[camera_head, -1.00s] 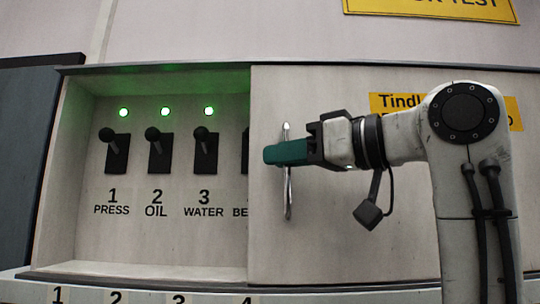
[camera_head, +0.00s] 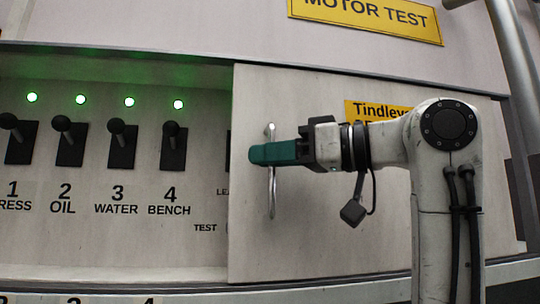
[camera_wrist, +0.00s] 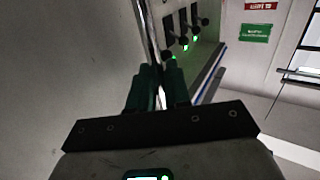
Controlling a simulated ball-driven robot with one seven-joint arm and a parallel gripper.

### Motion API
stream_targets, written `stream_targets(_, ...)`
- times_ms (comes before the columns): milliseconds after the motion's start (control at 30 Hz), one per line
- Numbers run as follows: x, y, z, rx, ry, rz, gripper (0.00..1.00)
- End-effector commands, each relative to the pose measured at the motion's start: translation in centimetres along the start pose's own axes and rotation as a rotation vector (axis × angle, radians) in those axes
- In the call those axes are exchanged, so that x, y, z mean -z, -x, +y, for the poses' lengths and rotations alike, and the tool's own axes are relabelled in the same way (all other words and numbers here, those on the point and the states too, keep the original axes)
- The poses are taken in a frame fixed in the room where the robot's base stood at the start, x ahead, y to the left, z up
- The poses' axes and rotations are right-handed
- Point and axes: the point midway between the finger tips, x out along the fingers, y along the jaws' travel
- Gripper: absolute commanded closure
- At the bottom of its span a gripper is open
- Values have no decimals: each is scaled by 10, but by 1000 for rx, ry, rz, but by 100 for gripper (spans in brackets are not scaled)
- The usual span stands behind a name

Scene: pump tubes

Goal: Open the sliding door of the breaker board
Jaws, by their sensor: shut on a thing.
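The breaker board's sliding door (camera_head: 310,235) is a pale panel covering the right part of the board. Its upright metal handle (camera_head: 272,195) sits near the door's left edge. My gripper (camera_head: 256,154) has green fingers and is shut on the handle at its upper middle. In the wrist view the fingers (camera_wrist: 157,85) close around the handle (camera_wrist: 149,35). Left of the door the board stands open, showing several black levers, among them BENCH (camera_head: 173,147), each with a green light above.
A yellow "MOTOR TEST" sign (camera_head: 368,17) hangs above the board. A grey pipe (camera_head: 512,110) stands at the right. A yellow "Tindle..." sign (camera_head: 372,110) on the door is partly behind my arm. A green sign (camera_wrist: 255,33) shows in the wrist view.

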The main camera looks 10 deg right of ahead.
Motion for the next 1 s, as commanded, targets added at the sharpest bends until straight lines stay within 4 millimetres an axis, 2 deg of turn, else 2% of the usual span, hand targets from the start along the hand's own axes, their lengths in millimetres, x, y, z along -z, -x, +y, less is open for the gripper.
stream_targets(33,3,1,1,-3,0,7,80)
stream_targets(167,2,1,0,-2,0,5,69)
stream_targets(467,0,4,0,-2,0,3,69)
stream_targets(567,-1,15,1,-3,1,3,69)
stream_targets(1000,-1,93,1,-4,1,5,69)
